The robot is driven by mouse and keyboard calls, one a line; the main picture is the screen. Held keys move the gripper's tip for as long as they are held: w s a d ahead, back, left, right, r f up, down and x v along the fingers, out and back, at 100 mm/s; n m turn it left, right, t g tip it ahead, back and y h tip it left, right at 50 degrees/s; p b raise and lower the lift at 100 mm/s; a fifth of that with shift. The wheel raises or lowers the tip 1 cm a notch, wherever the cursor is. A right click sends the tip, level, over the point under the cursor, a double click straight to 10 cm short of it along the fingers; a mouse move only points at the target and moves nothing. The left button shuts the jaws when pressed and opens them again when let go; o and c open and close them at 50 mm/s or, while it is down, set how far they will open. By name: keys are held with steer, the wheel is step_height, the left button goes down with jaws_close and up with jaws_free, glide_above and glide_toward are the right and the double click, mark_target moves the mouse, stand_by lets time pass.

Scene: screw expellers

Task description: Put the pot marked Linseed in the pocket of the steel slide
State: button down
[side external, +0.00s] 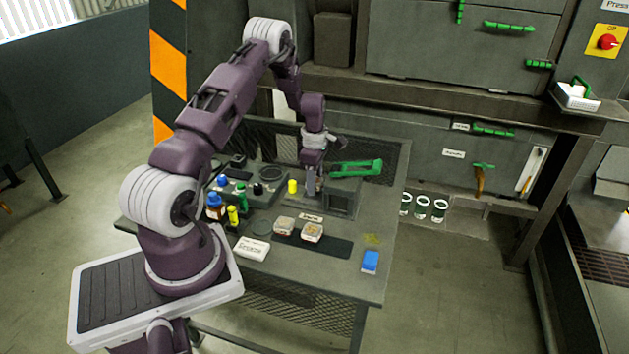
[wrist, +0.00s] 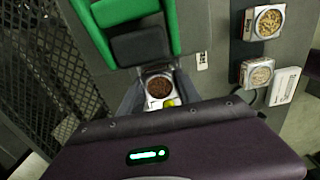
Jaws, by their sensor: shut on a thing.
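My gripper (side external: 312,188) is shut on a clear, square-sided pot of dark brown seeds (wrist: 160,88), one finger on each side. The pot's marking cannot be read; in the side view the fingers mostly hide it. Just beside it stands a grey steel unit (side external: 343,199) with a green lever (side external: 355,168), which looks like the slide. In the wrist view, its dark grey block (wrist: 139,46) lies between green arms (wrist: 125,10), right by the held pot. I cannot make out the pocket.
Several bottles, including a blue-capped brown one (side external: 214,206), stand at the left. A small yellow object (side external: 292,186) is close to my gripper. The bench's right front is mostly clear.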

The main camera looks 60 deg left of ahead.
steer(key=shift+f, duration=0.15)
steer(key=shift+f, duration=0.2)
stand_by(0.3)
steer(key=shift+f, duration=0.2)
stand_by(0.6)
steer(key=c, duration=0.8)
jaws_free()
steer(key=shift+o, duration=0.6)
steer(key=o, duration=0.3)
